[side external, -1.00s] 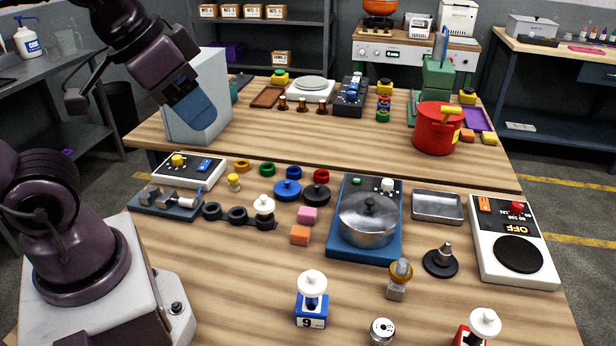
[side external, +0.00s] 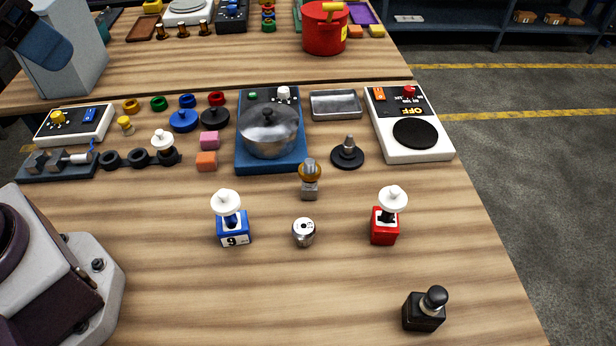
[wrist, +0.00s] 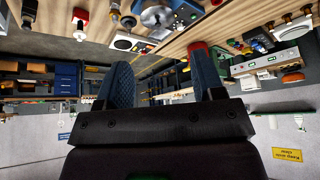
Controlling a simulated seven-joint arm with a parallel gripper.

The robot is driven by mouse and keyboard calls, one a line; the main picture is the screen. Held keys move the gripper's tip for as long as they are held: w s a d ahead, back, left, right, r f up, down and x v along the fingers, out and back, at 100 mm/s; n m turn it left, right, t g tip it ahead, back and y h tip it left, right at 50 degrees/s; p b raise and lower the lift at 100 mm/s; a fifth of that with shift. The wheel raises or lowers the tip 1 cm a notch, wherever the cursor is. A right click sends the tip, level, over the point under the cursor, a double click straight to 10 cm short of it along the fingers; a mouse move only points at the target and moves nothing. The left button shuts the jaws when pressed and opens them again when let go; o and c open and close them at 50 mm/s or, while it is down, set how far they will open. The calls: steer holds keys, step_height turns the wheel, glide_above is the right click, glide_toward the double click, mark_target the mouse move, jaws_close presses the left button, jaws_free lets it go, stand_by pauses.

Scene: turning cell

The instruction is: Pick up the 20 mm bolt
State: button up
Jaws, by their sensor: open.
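Several bolt-like parts stand in the side external view, and no size marking is readable, so I cannot tell which is the 20 mm bolt. Three brass pegs (side external: 183,29) stand in a row on the rear table. A grey metal piece with a brass ring (side external: 310,180) stands upright on the near table. My gripper (wrist: 166,85) is open and empty in the wrist view, its two blue fingers apart. In the side external view one blue finger (side external: 45,47) shows at the upper left, raised in front of a pale box, far from these parts.
The near table holds a blue stove unit with a lidded pot (side external: 268,130), a white hotplate (side external: 430,146), a metal tray (side external: 335,104), a blue stamp (side external: 232,230), a red stamp (side external: 385,226) and a black stamp (side external: 424,311).

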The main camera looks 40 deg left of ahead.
steer(key=m+y, duration=1)
steer(key=m, duration=1.2)
glide_toward(311, 170)
steer(key=s+f, duration=0.1)
steer(key=s+a+f, duration=0.1)
steer(key=s, duration=0.1)
steer(key=s+f, duration=0.1)
steer(key=f, duration=0.1)
steer(key=shift+s+a, duration=0.25)
steer(key=w+d+r+m+t, duration=0.2)
steer(key=w+m, duration=0.1)
steer(key=shift+t+y, duration=0.3)
steer(key=shift+y, duration=0.1)
steer(key=x, duration=1.3)
steer(key=shift+a+r, duration=0.2)
